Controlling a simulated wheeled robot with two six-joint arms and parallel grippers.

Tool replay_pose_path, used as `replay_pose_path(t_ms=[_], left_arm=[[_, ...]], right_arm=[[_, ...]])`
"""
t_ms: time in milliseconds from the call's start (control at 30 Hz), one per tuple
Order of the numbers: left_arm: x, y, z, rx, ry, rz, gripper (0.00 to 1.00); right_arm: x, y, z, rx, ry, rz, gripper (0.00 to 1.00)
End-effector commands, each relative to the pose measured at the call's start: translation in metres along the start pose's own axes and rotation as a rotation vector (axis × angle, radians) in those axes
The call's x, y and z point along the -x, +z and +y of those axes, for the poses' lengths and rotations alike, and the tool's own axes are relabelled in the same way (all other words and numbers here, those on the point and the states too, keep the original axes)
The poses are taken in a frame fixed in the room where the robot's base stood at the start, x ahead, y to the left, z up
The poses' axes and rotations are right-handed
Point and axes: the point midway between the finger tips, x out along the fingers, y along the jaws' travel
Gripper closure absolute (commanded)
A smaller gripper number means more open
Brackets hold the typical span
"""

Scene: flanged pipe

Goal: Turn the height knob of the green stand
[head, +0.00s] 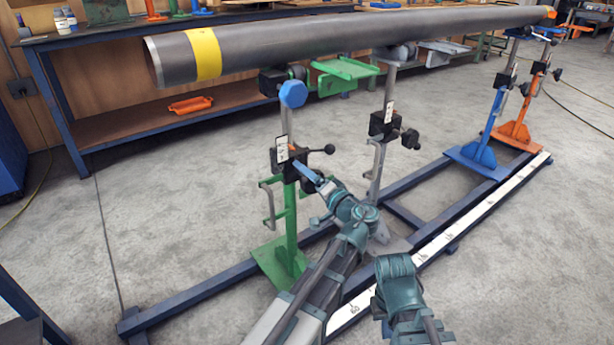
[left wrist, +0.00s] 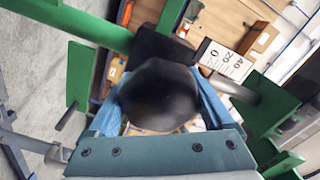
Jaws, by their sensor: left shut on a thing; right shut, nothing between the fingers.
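The green stand (head: 289,226) stands upright on the blue floor frame, with a black clamp block and a white scale label (head: 282,154) on its post. My left gripper (head: 307,172) reaches the block from the front right. In the left wrist view its blue fingers lie on both sides of a dark, rounded height knob (left wrist: 158,95) and are shut on it. The label (left wrist: 226,58) shows beside the knob there. In the head view the fingers mostly hide this knob. A teal part of my right arm is at the lower middle; its fingers do not show.
A long grey pipe (head: 330,38) with a yellow band lies across the stand tops. A grey stand (head: 377,175) is close on the right, with a black knob (head: 410,139). A blue stand (head: 485,150) and an orange stand (head: 520,130) are farther right. Floor at left is clear.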

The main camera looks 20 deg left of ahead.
Motion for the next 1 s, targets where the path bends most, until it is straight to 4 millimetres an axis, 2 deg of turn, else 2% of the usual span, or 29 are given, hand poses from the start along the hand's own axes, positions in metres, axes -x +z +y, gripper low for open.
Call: replay_pose_path(t_ms=[600, 633, 700, 1000], left_arm=[[0.0006, 0.0016, 0.0003, 0.035, 0.002, -0.003, 0.7], [0.0006, 0.0016, 0.0003, 0.035, 0.002, -0.003, 0.09], [0.0006, 0.0014, 0.0002, 0.034, 0.002, -0.002, 0.0], [0.0006, 0.0011, -0.0002, 0.033, 0.001, -0.001, 0.0]], right_arm=[[-0.0003, 0.0, 0.0, 0.0, 0.0, 0.0, 1.0], [-0.0003, 0.0, 0.0, 0.0, 0.0, 0.0, 1.0], [-0.0003, 0.0, 0.0, 0.0, 0.0, 0.0, 1.0], [-0.0001, 0.0, 0.0, 0.0, 0.0, 0.0, 1.0]])
